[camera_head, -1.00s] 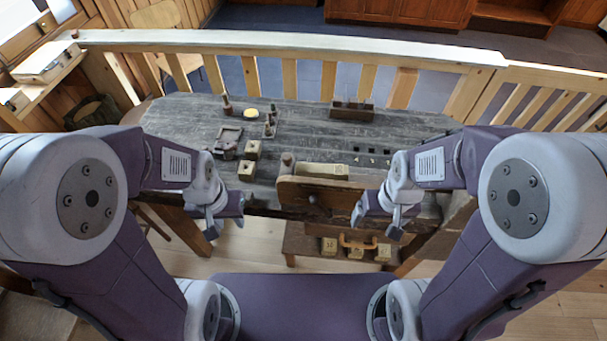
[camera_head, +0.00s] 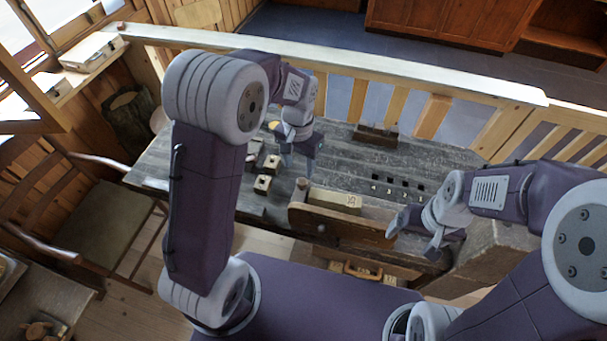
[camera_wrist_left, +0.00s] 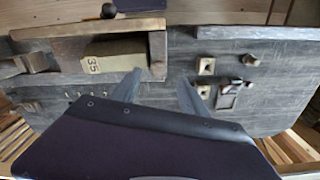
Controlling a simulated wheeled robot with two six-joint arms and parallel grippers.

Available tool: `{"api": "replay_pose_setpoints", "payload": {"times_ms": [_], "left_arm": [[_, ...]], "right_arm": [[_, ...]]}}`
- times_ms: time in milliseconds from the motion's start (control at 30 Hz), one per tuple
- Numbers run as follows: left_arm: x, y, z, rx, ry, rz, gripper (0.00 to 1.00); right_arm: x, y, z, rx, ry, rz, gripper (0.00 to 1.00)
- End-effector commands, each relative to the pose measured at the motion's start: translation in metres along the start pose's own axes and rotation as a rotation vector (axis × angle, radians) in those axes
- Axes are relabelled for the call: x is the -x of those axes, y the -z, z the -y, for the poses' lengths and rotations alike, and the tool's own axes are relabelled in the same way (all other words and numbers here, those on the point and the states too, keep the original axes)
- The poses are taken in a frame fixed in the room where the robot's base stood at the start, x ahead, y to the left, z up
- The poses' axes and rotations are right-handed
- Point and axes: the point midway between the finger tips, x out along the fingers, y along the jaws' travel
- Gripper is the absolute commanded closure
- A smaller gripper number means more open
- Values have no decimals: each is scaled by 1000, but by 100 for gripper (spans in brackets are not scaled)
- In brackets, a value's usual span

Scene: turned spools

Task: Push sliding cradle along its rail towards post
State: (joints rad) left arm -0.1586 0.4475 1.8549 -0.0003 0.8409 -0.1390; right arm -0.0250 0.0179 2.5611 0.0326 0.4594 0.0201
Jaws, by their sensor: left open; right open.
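My left gripper (camera_head: 302,160) is open over the grey table (camera_head: 350,160), left of the block marked 35 (camera_head: 335,200). In the left wrist view its empty fingers (camera_wrist_left: 158,90) are apart, with table between them. A small dark fixture with a reddish part (camera_wrist_left: 228,95) lies right of the fingers, beside two holed wooden blocks (camera_wrist_left: 205,66). A short knob-like piece (camera_wrist_left: 250,60) is close to it. I cannot tell for certain which parts are the cradle, rail and post; my left arm hides part of that area in the head view. My right gripper (camera_head: 415,240) is open and empty near the right front edge.
A brown upright board (camera_head: 340,225) stands at the table's front edge, before the 35 block. A dark rack (camera_head: 375,134) is at the back, with several small dark squares (camera_head: 405,180) nearer. A pale railing (camera_head: 350,65) runs behind the table.

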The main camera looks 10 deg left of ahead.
Motion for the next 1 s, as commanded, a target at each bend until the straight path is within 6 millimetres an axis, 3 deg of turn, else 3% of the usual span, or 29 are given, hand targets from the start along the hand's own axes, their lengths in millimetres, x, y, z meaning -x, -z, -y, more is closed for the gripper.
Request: {"api": "replay_pose_setpoints", "payload": {"times_ms": [333,500,700,767,900,1000], "left_arm": [[-66,-1,0,1,-1,3,48],[-80,-1,0,1,0,0,48],[-80,0,0,2,0,-2,48],[-80,0,0,2,0,-2,60],[-80,0,0,2,0,-2,98],[-80,0,0,2,0,-4,100]], "right_arm": [[12,2,0,0,0,-1,13],[14,2,0,0,0,-1,13],[14,2,0,0,0,-1,13],[13,2,0,0,0,-1,13],[13,2,0,0,0,0,13],[13,2,0,0,0,-1,13]]}}
